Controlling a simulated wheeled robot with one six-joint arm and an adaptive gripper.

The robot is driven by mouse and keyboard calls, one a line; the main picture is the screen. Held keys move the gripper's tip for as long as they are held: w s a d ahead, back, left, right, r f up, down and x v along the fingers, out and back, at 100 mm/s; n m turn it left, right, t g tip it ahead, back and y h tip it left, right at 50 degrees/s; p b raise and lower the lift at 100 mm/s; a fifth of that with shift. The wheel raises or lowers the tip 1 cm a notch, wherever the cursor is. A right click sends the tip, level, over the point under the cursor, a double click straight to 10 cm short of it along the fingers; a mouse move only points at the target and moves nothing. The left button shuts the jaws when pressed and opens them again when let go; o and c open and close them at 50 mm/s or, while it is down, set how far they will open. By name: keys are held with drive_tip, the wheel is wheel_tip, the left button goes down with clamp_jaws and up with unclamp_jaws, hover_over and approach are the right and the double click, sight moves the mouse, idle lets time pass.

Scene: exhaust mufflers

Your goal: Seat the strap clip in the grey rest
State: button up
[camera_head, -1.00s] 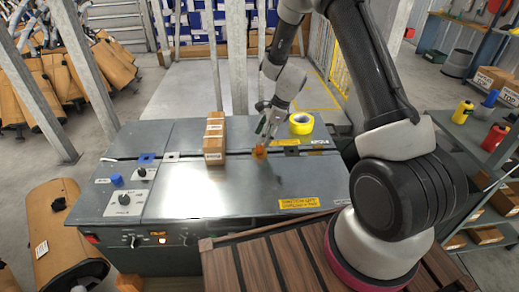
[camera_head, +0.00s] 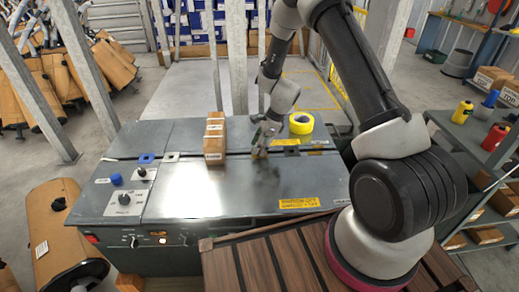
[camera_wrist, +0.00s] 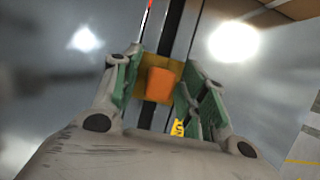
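The strap clip (camera_head: 257,155) is a small orange-yellow piece on the metal bench top, beside the dark slot. In the wrist view it shows as an orange block (camera_wrist: 160,82) on a yellow-brown base. My gripper (camera_head: 262,143) is low over it and hides part of it in the head view. In the wrist view the green-padded fingers of my gripper (camera_wrist: 158,88) stand apart, one each side of the clip, with gaps beside the orange block. Contact with the base is unclear. A small grey plate with a dark middle (camera_head: 172,157), possibly the grey rest, lies left of the carton.
A tall brown carton (camera_head: 214,140) stands on the bench (camera_head: 190,200) left of my gripper. A yellow tape roll (camera_head: 301,123) lies behind right. A blue square piece (camera_head: 148,158) and knobs (camera_head: 124,199) are at the left. The bench's front middle is clear.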

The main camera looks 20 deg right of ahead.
clamp_jaws()
drive_tip(key=shift+r, duration=0.1)
wheel_tip(320, 180, up, 10)
drive_tip(key=shift+f, duration=0.1)
idle(0.5)
